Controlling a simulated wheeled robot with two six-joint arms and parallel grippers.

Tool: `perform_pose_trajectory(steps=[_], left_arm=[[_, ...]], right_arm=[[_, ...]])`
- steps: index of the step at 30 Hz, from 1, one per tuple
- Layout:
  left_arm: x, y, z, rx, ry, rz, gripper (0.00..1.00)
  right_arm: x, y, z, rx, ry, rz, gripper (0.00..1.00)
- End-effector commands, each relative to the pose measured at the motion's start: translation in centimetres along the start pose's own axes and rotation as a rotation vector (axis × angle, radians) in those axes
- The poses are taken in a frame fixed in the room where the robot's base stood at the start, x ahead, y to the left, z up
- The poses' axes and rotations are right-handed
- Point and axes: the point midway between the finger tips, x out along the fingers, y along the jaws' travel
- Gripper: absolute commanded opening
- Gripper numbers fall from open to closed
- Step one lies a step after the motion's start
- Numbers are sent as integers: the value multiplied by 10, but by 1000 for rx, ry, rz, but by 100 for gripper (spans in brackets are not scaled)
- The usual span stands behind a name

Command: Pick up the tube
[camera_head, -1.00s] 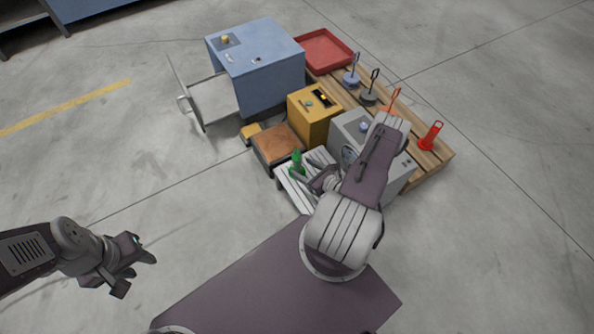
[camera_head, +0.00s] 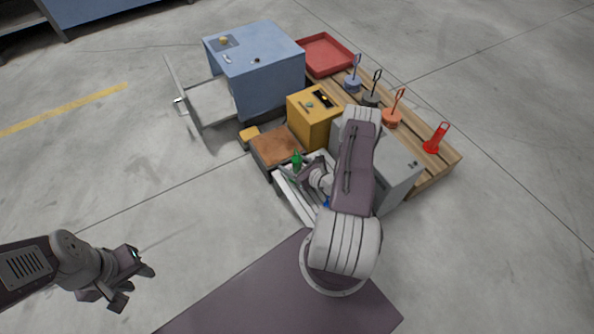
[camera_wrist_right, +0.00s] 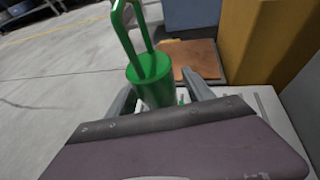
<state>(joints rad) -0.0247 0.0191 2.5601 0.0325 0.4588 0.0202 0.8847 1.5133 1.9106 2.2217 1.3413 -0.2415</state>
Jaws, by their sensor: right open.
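A green cylinder with a loop handle (camera_head: 297,160), the tube-like thing nearest my gripper, stands upright at the white slatted tray. In the right wrist view the green cylinder (camera_wrist_right: 150,75) fills the space ahead, its loop rising out of the top edge. My right gripper (camera_head: 306,174) is open, low beside the cylinder. In the wrist view its fingers (camera_wrist_right: 158,94) lie on either side of the cylinder's lower part; I cannot tell whether they touch it. The cylinder's base is hidden behind the gripper body. My left gripper (camera_head: 136,277) hangs away over bare floor, its fingers seemingly apart.
A grey box (camera_head: 400,170) stands right beside and partly behind my right arm. A yellow box (camera_head: 313,128), a brown-topped block (camera_head: 275,146) and a blue cabinet (camera_head: 265,75) with open door stand behind. A wooden pallet (camera_head: 436,165) holds several looped pieces and a red tray (camera_head: 325,53).

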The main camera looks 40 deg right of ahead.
Motion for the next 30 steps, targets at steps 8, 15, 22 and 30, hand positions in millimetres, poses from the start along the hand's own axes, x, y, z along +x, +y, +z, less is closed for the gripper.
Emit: perform_pose_trajectory(steps=[8, 15, 22, 30], left_arm=[[-1, 0, 0, 0, 0, 0, 36], [-1, 0, 0, 0, 0, 0, 36], [-31, 1, -3, 0, 0, 0, 36], [-69, 1, -7, 0, 1, 0, 36]], right_arm=[[-1, 0, 0, 0, 0, 0, 8], [-1, 0, 1, -1, -1, 0, 0], [-15, 0, 36, -2, -2, 0, 0], [-36, 0, 88, -2, -1, 0, 0]])
